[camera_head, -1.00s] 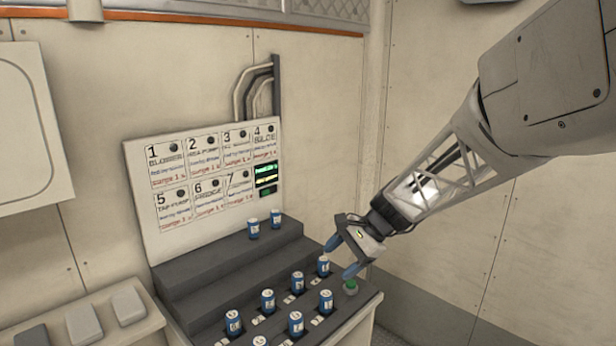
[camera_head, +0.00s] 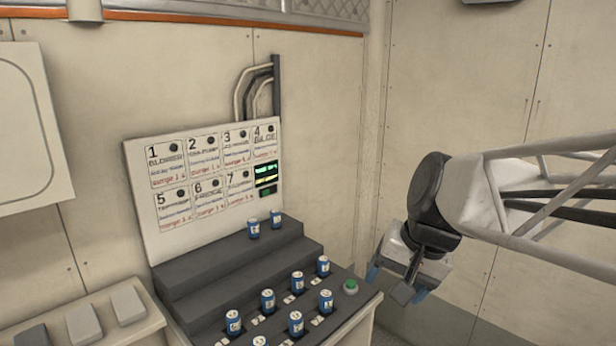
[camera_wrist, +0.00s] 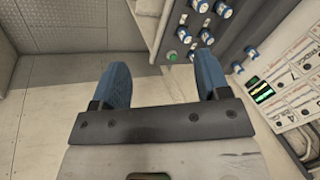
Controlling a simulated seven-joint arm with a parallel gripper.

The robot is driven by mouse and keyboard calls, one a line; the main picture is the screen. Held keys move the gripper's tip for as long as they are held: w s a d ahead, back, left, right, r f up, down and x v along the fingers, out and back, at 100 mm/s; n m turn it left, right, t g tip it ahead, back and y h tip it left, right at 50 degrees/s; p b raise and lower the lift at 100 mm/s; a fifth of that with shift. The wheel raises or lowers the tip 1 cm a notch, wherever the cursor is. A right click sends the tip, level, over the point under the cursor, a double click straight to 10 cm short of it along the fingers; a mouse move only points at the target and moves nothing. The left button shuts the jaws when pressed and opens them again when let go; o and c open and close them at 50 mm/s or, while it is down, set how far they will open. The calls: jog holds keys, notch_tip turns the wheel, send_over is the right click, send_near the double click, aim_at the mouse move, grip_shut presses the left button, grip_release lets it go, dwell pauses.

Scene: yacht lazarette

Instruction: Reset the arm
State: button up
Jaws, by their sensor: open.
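My gripper (camera_head: 396,284) is to the right of the stepped panel in the head view, clear of it, with its blue fingertips pointing down. In the wrist view my gripper (camera_wrist: 162,80) has its two blue fingers spread apart with nothing between them but the floor and the panel's side beyond. The stepped dark panel (camera_head: 225,262) carries several blue-and-white cylinders in slots, such as the one nearest my gripper (camera_head: 323,266). A green button (camera_head: 351,287) sits at the panel's right end, close to the left of my gripper.
A white labelled board (camera_head: 215,185) with numbered sections and a small lit display (camera_head: 265,175) stands behind the panel. Two cylinders (camera_head: 264,223) stand on the upper step. A light bench (camera_head: 105,320) is at left. Open floor (camera_wrist: 50,120) lies below my gripper.

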jog(key=shift+s+d+r+n+t+h, duration=1.05)
jog(key=shift+s+d+n+t+h, duration=0.7)
jog(key=shift+s, duration=3.9)
notch_tip(320, 180, down, 9)
jog(key=w+d+g, duration=0.1)
jog(key=g, duration=0.2)
jog(key=shift+w, duration=0.2)
